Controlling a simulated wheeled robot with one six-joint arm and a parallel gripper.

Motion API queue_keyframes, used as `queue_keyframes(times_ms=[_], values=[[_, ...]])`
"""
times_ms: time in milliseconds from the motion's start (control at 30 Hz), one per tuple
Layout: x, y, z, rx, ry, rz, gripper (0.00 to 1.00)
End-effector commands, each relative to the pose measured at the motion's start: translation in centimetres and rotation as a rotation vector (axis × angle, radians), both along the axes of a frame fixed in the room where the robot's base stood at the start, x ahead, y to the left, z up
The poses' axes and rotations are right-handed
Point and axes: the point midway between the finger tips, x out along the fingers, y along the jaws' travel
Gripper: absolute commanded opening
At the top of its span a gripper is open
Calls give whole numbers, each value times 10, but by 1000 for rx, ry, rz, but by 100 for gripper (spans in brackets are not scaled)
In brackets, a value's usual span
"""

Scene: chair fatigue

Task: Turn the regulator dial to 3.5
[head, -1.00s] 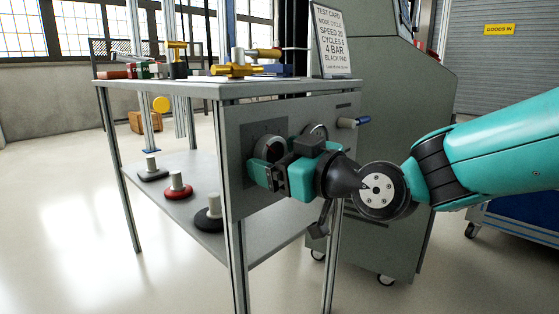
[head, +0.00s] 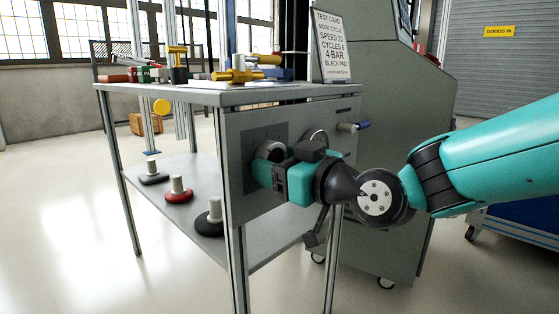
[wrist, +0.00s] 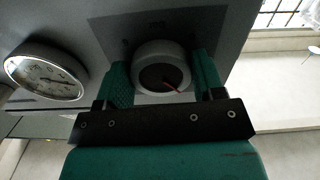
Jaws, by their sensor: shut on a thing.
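The regulator dial (wrist: 150,52) is a round grey knob with a dark face and a red pointer mark, on a dark square plate on the grey bench's front panel. In the head view the dial (head: 271,151) shows partly behind my gripper (head: 266,168). In the wrist view my gripper's (wrist: 163,76) two teal fingers stand on either side of the dial, shut on it. The red mark points toward the lower right in the wrist view. The dial's scale figures cannot be read.
A white-faced gauge (wrist: 46,74) sits beside the dial. A test card (head: 331,45) reading 4 BAR stands on the bench top (head: 150,88). Black and red pads (head: 179,195) lie on the lower shelf.

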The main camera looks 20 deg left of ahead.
Motion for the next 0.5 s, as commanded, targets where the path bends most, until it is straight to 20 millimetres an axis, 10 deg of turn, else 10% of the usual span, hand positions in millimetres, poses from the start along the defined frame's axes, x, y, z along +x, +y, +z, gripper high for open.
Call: queue_keyframes(times_ms=[500], values=[[-2, 0, 4, 172, 426, -1, 39]])
